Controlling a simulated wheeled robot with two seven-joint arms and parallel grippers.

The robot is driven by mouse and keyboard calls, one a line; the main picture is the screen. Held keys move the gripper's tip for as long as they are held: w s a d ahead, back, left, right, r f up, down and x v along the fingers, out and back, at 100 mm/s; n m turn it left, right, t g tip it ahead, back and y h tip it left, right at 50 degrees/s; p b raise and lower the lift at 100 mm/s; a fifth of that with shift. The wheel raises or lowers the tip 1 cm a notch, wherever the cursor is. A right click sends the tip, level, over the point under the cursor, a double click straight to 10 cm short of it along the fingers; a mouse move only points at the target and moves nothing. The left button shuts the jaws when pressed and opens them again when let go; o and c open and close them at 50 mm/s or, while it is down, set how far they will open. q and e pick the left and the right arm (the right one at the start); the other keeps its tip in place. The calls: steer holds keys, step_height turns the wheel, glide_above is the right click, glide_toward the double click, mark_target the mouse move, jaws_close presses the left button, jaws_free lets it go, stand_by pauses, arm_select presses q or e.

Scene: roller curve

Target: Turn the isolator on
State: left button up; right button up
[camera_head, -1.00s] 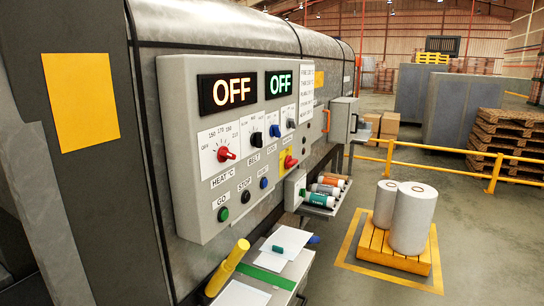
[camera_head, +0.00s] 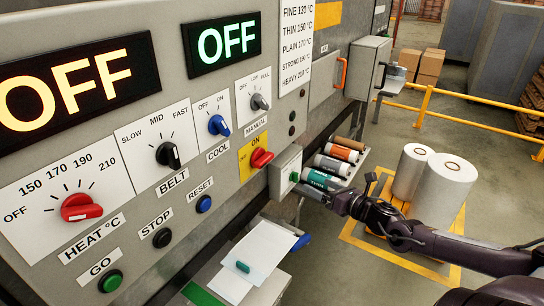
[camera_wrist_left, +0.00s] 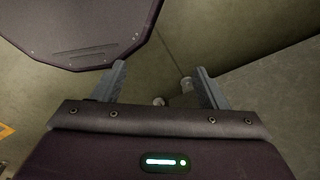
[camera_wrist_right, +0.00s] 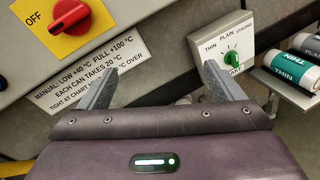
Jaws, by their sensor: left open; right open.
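The isolator, a red rotary knob (camera_head: 261,158) on a yellow plate (camera_head: 245,167) marked OFF and ON, sits at the lower right of the control panel. I cannot tell for sure which mark it points to. In the right wrist view the red knob (camera_wrist_right: 70,15) is at the upper left, beyond the left finger. My right gripper (camera_head: 299,190) is open and empty, below and right of the isolator and apart from it; its fingers show in the right wrist view (camera_wrist_right: 163,88). My left gripper (camera_wrist_left: 162,72) is open and empty over floor, outside the head view.
Two displays (camera_head: 80,82) read OFF. A small box with a green knob (camera_head: 287,172) and a shelf of rolled cans (camera_head: 335,165) stand just right of the isolator. Papers (camera_head: 255,255) lie on a ledge below. White rolls (camera_head: 443,188) stand on a pallet behind my right arm.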

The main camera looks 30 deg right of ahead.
mark_target(268, 162)
steer(key=w+a+r+n+y, duration=0.1)
steer(key=a+r+n, duration=0.1)
steer(key=a, duration=0.1)
steer(key=w+a+r+n+y+b, duration=0.1)
steer(key=w+a+r+n+y, duration=0.1)
steer(key=a+r, duration=0.1)
steer(key=w+a+r+n+y+b, duration=0.1)
steer(key=w+a+r+n, duration=0.1)
steer(key=a+r, duration=0.1)
steer(key=shift+a+r+n, duration=0.25)
steer(key=shift+a+n, duration=0.05)
steer(key=shift+a, duration=0.15)
steer(key=shift+w+a+r, duration=0.1)
steer(key=shift+w+a, duration=0.45)
steer(key=shift+w, duration=0.8)
steer(key=shift+w+a, duration=0.45)
steer(key=shift+w, duration=0.1)
steer(key=shift+c, duration=0.2)
steer(key=c, duration=0.9)
